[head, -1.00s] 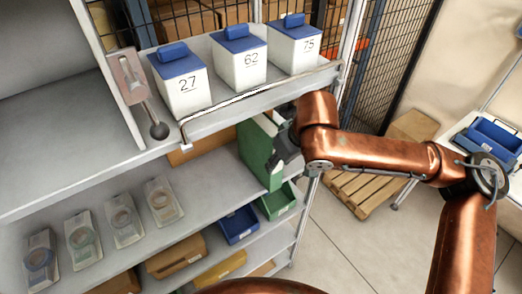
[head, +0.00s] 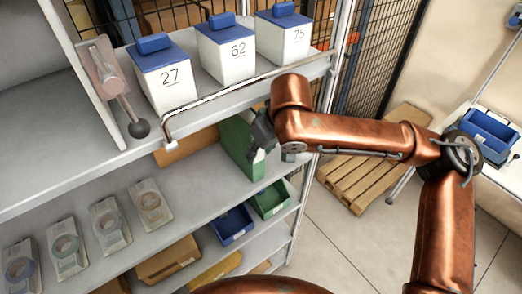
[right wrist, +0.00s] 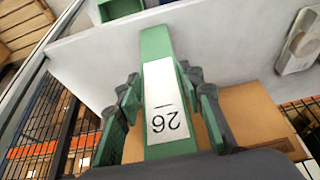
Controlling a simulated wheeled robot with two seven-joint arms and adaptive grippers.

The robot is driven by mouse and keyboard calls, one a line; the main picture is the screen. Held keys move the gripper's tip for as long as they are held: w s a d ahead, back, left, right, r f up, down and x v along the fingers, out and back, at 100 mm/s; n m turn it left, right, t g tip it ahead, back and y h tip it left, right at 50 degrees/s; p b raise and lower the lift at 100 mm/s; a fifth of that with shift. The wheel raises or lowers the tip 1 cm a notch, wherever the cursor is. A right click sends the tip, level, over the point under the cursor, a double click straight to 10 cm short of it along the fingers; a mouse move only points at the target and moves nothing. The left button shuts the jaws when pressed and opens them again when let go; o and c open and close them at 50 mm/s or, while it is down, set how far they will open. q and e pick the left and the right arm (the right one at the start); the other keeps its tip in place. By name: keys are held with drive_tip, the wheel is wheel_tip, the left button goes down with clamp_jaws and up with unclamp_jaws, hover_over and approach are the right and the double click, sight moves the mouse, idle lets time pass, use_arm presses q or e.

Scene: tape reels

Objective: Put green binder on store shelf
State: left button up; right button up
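The green binder (head: 238,147) stands upright on the middle shelf (head: 185,190), near its right end, beside a cardboard box. In the right wrist view, the binder's spine (right wrist: 157,45) carries a white label with an upside-down number. My right gripper (head: 262,135) is at the binder's front, partly covering it in the head view. In the right wrist view, the gripper's fingers (right wrist: 162,85) are spread on either side of the spine, with small gaps visible. My left gripper is out of view.
White bins with blue lids (head: 162,75) stand on the shelf above, behind a wire rail (head: 240,92). Several tape reels (head: 65,245) lie at the left of the middle shelf. Blue (head: 232,225) and green (head: 270,200) trays sit below. A wooden pallet (head: 365,180) is on the floor at right.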

drive_tip(key=shift+o, duration=0.8)
drive_tip(key=shift+w, duration=0.2)
drive_tip(key=shift+o, duration=1.4)
drive_tip(key=shift+s+d+r, duration=0.1)
drive_tip(key=shift+s+d, duration=0.1)
drive_tip(key=shift+s, duration=0.2)
drive_tip(key=shift+w+a, duration=0.1)
drive_tip(key=shift+w, duration=0.1)
drive_tip(key=shift+r, duration=0.15)
drive_tip(key=b+v, duration=0.1)
drive_tip(key=v, duration=1.1)
